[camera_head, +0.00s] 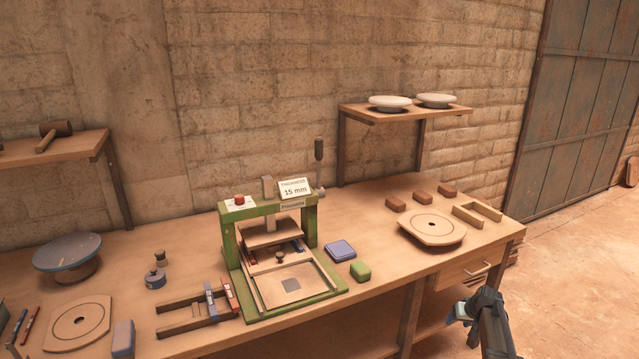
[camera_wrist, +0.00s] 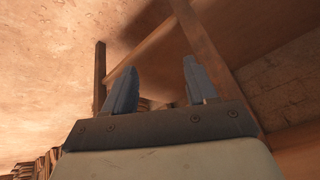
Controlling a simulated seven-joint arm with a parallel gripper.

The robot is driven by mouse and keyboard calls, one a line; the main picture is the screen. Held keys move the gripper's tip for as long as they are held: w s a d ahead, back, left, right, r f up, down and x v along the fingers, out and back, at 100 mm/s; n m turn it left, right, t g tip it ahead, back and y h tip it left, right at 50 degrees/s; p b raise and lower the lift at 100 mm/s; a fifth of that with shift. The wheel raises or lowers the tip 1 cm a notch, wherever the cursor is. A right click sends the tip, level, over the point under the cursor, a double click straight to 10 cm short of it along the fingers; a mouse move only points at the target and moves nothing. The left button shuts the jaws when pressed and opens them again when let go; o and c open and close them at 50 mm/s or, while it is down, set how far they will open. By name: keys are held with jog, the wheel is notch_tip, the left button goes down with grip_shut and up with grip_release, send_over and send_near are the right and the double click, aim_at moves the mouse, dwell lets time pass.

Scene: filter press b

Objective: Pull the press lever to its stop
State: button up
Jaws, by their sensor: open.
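A green press (camera_head: 228,242) stands on the wooden workbench, with a frame, a raised plate (camera_head: 272,232) and a base with a pale tray. The press lever (camera_head: 319,152), a thin rod with a dark grip, stands upright at the right side of the press. A sign on the press reads "THICKNESS 15 mm". My gripper (camera_head: 461,310) is at the lower right, in front of the bench and well away from the lever. In the wrist view my gripper (camera_wrist: 158,88) shows two blue-grey fingers apart with nothing between them. The lever is not in the wrist view.
A blue block (camera_head: 340,250) and a green block (camera_head: 360,271) lie right of the press. A round wooden board (camera_head: 432,228), brown blocks and a wooden frame (camera_head: 478,214) are farther right. A wall shelf (camera_head: 405,113) with white dishes hangs behind. Tools and a turntable (camera_head: 68,251) are at left.

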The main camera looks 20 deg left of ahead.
jog(key=w+a+r+n+t, duration=0.1)
jog(key=w+r+t, duration=0.1)
jog(key=w+r, duration=0.9)
jog(key=w+a+r+t, duration=0.1)
jog(key=w+r, duration=0.6)
jog(key=r, duration=0.7)
notch_tip(320, 180, up, 41)
jog(key=m+g+h, duration=0.3)
send_over(319, 148)
jog(key=s, duration=0.3)
jog(key=x, duration=1.3)
jog(key=shift+a+f, duration=0.2)
jog(key=shift+a, duration=0.2)
grip_shut()
